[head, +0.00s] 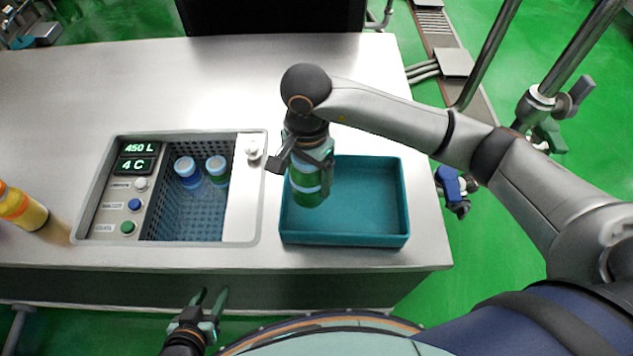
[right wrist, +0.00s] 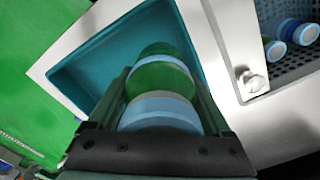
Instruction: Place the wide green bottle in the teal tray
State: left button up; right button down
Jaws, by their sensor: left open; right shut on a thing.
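The wide green bottle (head: 306,185) has a pale blue band and hangs in my right gripper (head: 308,155), over the left part of the teal tray (head: 398,241). In the right wrist view the green bottle (right wrist: 162,76) fills the space between the fingers of the right gripper (right wrist: 165,100), with the teal tray (right wrist: 92,68) behind it. I cannot tell whether its base touches the tray floor. My left gripper (head: 208,305) is open and empty, low in front of the counter's edge.
Left of the tray, a recessed cooler (head: 190,228) holds a blue-capped bottle (head: 187,172) and another capped bottle (head: 217,168). The counter (head: 200,80) behind the cooler is clear.

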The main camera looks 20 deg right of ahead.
jog(key=shift+w+d+f, duration=0.3)
jog(key=shift+d+f, duration=0.2)
jog(key=shift+f, duration=0.2)
jog(key=shift+w+d+f, duration=0.15)
jog(key=shift+d+f, duration=0.05)
jog(key=shift+f, duration=0.8)
jog(key=shift+w+d+f, duration=0.15)
jog(key=shift+f, duration=0.85)
jog(key=shift+f, duration=0.25)
grip_release()
jog(key=shift+s, duration=0.1)
jog(key=shift+r, duration=0.1)
notch_tip(320, 180, up, 12)
jog(key=shift+r, duration=0.15)
